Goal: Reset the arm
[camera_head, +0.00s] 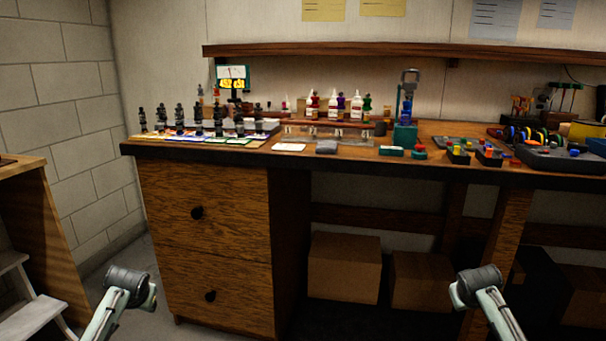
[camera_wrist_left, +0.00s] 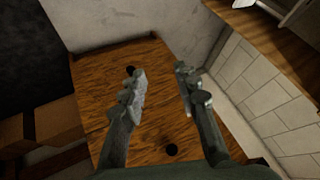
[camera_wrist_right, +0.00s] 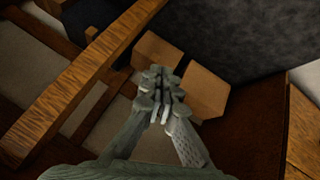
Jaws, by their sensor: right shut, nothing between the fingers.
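My left gripper (camera_wrist_left: 160,82) shows in the left wrist view with its two fingers well apart and nothing between them. Behind it is the wooden drawer front of the workbench. My right gripper (camera_wrist_right: 158,78) shows in the right wrist view with its fingertips together and nothing held. Behind it are cardboard boxes and the bench's wooden frame. In the head view, parts of my two arms show low at the left and right, in front of the workbench (camera_head: 205,221). The grippers themselves do not show there.
The benchtop carries several dark bottles on the left, white bottles (camera_head: 357,105) at the middle back, a green-based stand (camera_head: 405,135) and dark parts trays (camera_head: 545,158) on the right. Cardboard boxes (camera_head: 344,267) sit under the bench. A step stool (camera_head: 35,312) stands at lower left.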

